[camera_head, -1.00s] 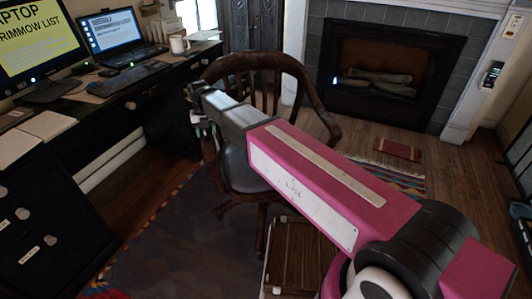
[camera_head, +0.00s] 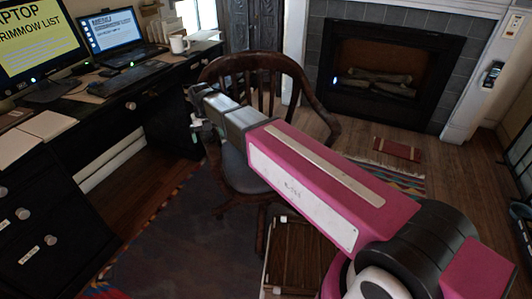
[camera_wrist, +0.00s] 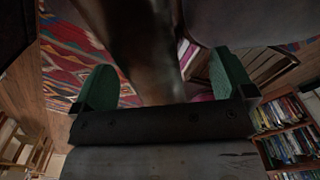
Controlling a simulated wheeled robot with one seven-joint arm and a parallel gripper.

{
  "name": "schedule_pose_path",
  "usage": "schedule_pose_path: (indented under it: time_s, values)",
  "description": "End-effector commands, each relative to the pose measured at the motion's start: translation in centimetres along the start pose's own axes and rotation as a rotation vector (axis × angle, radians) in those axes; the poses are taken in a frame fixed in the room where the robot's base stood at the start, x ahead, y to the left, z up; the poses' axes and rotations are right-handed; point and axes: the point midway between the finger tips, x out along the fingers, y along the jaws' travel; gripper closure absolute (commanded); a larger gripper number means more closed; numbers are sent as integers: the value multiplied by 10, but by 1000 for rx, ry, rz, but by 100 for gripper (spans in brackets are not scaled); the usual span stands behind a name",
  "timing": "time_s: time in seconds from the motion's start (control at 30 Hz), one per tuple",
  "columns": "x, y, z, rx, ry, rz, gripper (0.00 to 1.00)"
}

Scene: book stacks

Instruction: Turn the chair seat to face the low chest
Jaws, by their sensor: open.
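The wooden chair (camera_head: 322,100) with a curved back stands beside the desk. Its back is toward the fireplace and its dark seat (camera_head: 240,172) faces roughly toward me, partly hidden by my arm. My gripper (camera_head: 196,122) is at the chair's left armrest. In the wrist view, my gripper (camera_wrist: 165,82) is open, with its green fingers on either side of a dark brown chair part (camera_wrist: 140,45). I cannot tell whether they touch it. A low, slatted wooden chest (camera_head: 292,255) stands in front of the chair, partly behind my arm.
A black desk (camera_head: 150,105) with a monitor (camera_head: 35,45), laptop (camera_head: 112,38) and white mug (camera_head: 178,44) runs along the left. Black drawers (camera_head: 45,225) are nearer. A fireplace (camera_head: 375,75) is behind. A patterned rug lies below; wooden floor right of the chair is fairly clear.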

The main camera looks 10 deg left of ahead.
Motion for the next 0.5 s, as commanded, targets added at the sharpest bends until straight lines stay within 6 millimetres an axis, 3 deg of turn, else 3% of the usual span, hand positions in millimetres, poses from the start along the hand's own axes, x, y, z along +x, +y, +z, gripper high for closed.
schedule_pose_path:
  time_s: [0.5]
  values:
    - [-38,0,0,1,0,-1,0]
